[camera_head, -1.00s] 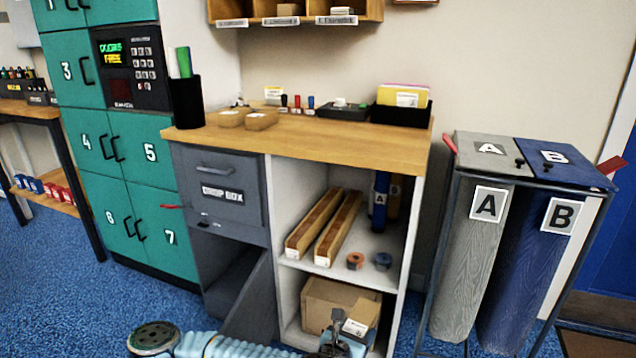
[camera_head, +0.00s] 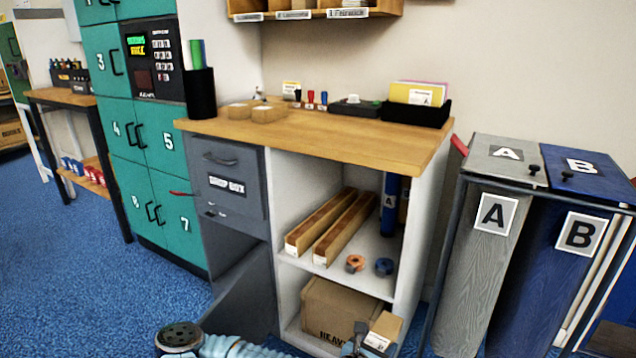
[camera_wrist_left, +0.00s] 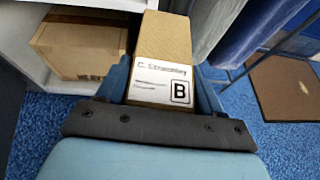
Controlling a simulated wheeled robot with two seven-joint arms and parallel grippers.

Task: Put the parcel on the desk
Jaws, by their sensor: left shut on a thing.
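The parcel (camera_wrist_left: 162,60) is a small brown box with a white label marked B, filling the middle of the left wrist view. My left gripper (camera_wrist_left: 160,88) is shut on it, a finger on each side. In the head view the parcel (camera_head: 384,328) is at the bottom, in front of the lower shelf, with the left gripper (camera_head: 366,343) partly cut off by the frame edge. The wooden desk top (camera_head: 330,142) is above and behind it, over a drop box drawer and shelves. My right gripper is not seen.
Small boxes (camera_head: 269,113), a black pen cup (camera_head: 200,93) and a tray of envelopes (camera_head: 415,112) stand on the desk. The front middle of its top is bare. A large carton (camera_head: 328,308) sits on the lower shelf. Bins A (camera_head: 486,225) and B (camera_head: 575,245) stand at the right.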

